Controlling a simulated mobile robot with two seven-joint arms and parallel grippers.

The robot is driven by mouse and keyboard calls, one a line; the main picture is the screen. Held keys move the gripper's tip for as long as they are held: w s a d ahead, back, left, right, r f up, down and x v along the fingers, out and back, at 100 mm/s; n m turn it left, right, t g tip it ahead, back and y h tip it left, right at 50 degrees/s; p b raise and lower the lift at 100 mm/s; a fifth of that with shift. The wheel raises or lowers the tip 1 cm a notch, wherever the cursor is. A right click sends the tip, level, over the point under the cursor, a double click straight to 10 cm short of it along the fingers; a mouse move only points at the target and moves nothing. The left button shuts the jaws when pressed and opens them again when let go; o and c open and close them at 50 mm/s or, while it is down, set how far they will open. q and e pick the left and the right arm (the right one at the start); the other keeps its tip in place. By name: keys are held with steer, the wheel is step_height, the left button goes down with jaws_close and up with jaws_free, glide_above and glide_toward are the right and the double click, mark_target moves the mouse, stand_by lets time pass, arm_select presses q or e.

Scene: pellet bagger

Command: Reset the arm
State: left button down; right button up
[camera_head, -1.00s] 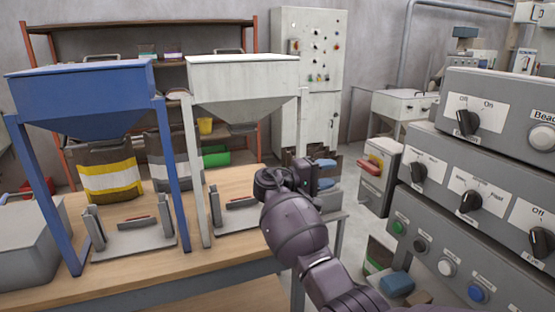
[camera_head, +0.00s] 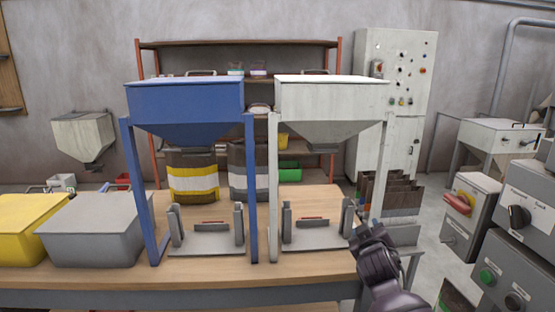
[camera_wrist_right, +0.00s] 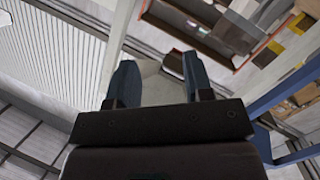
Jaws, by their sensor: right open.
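My right arm comes in from the lower right in the head view. Its gripper (camera_head: 366,232) is beside the right leg of the white hopper stand, at the right end of the table. In the right wrist view the two fingers of my right gripper (camera_wrist_right: 157,80) are apart with nothing between them. My left gripper is not in view.
A blue hopper stand (camera_head: 185,100) and a white hopper stand (camera_head: 330,95) stand on the wooden table (camera_head: 200,272). A grey bin (camera_head: 97,235) and a yellow bin (camera_head: 28,225) are at the left. Grey control boxes (camera_head: 515,245) are at the right.

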steer(key=s+d+f+m+g+y, duration=0.1)
steer(key=s+f, duration=0.8)
steer(key=s, duration=0.4)
steer(key=s+d+f+m+g+y, duration=0.1)
steer(key=s+d+f+g, duration=0.1)
steer(key=s+f, duration=0.7)
steer(key=s+d+f+m+g+y, duration=0.1)
steer(key=s+f, duration=0.8)
steer(key=s, duration=1)
steer(key=shift+s+d+m+g, duration=0.15)
steer(key=shift+s+m+g, duration=0.1)
steer(key=shift+m+g, duration=0.2)
